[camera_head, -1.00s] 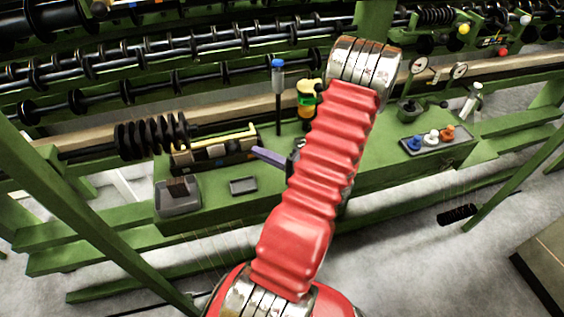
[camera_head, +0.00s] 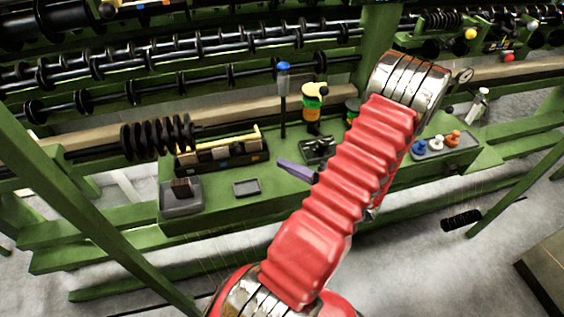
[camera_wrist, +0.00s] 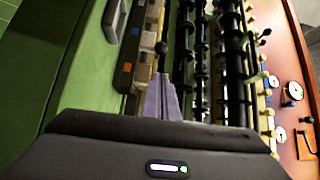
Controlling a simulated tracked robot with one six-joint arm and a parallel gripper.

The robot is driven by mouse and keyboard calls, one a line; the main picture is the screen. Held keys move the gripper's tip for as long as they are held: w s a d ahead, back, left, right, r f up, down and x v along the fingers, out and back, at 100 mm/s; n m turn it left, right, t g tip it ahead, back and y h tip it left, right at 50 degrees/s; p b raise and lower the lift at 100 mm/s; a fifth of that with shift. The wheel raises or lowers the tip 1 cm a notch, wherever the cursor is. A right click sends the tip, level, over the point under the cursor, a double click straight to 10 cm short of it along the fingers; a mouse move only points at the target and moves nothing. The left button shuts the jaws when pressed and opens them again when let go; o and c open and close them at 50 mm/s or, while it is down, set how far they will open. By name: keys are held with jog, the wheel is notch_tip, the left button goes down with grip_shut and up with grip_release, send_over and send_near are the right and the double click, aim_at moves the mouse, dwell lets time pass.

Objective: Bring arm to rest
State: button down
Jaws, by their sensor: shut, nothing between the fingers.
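My red ribbed arm reaches up and to the right across the head view, over the green bench. My gripper (camera_head: 281,163) shows as narrow purple fingers poking out left of the arm, above the bench top. In the wrist view, the purple fingers (camera_wrist: 162,80) lie together and hold nothing. The rest of the gripper is hidden behind the arm in the head view.
The green bench (camera_head: 215,209) carries a black tool box (camera_head: 222,155), a grey block tray (camera_head: 181,197), a blue-topped post (camera_head: 283,95) and a tray of coloured knobs (camera_head: 443,145). Spool racks stand behind. Open floor lies in front.

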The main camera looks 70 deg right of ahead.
dwell(0.5)
jog(key=shift+f+m, duration=0.1)
jog(key=shift+m, duration=0.2)
jog(key=shift+a+f+m, duration=0.15)
jog(key=shift+f+m, duration=0.1)
jog(key=shift+m, duration=0.05)
jog(key=w+a+n+g+y, duration=0.35)
jog(key=a+g+y, duration=0.75)
jog(key=a, duration=0.6)
jog(key=w+a+r+n+g+h, duration=0.3)
jog(key=w+a+r+n+h, duration=0.15)
jog(key=r, duration=0.25)
jog(key=w+a+r+n+g+h, duration=0.2)
jog(key=w+a+r+n+h, duration=0.25)
jog(key=r+n, duration=0.2)
jog(key=w+a+r+n+t, duration=0.1)
jog(key=a+r+n, duration=0.2)
jog(key=a, duration=0.4)
jog(key=w+a+r+n+t+y, duration=0.1)
jog(key=a+r+n+t, duration=0.1)
jog(key=a+r, duration=0.4)
jog(key=shift+a+r+n+t, duration=0.2)
jog(key=shift+a+n+t, duration=0.1)
jog(key=shift+a+n, duration=0.5)
